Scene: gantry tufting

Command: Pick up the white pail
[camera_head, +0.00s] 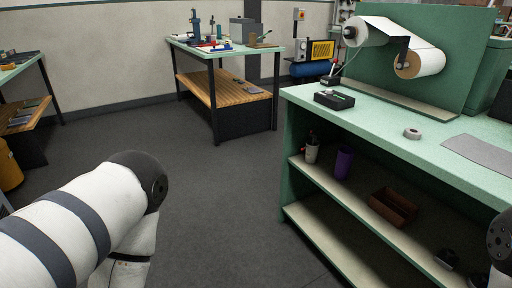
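I cannot make out a clear white pail. A small whitish container (312,151) with thin items sticking out stands on the upper shelf of the green workbench, at its left end; whether it is the pail I cannot tell. My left arm's white links fill the lower left, and its gripper is out of the picture. A piece of my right arm shows at the right edge, and its gripper is not in view. Nothing is seen held.
Beside the container stand a purple cup (344,163) and a brown open box (393,208). The green workbench (400,130) carries a black box (334,100), a tape roll (412,133) and white paper rolls (420,62). Another table (225,52) stands behind. The grey floor (220,200) between is clear.

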